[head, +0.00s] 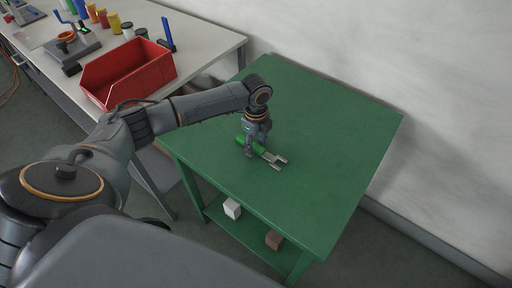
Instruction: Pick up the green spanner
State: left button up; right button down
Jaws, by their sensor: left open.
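The green spanner (274,159) lies on the green table (330,130), near its middle. Its green handle points to the upper left and its grey open jaw to the lower right. My left gripper (251,150) points down over the handle end, with its fingers at the handle. The gripper covers part of the handle. It is open, and I cannot tell whether its fingers touch the spanner. My right gripper is not in view.
A white bench (205,32) at the left carries an empty-looking red bin (130,72), a blue-handled tool and several small coloured jars. A white block (232,208) and a brown block (273,240) lie on the table's lower shelf. A wall stands behind the table.

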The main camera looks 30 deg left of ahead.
pick_arm(q)
grip_shut()
jog(key=shift+r, duration=0.1)
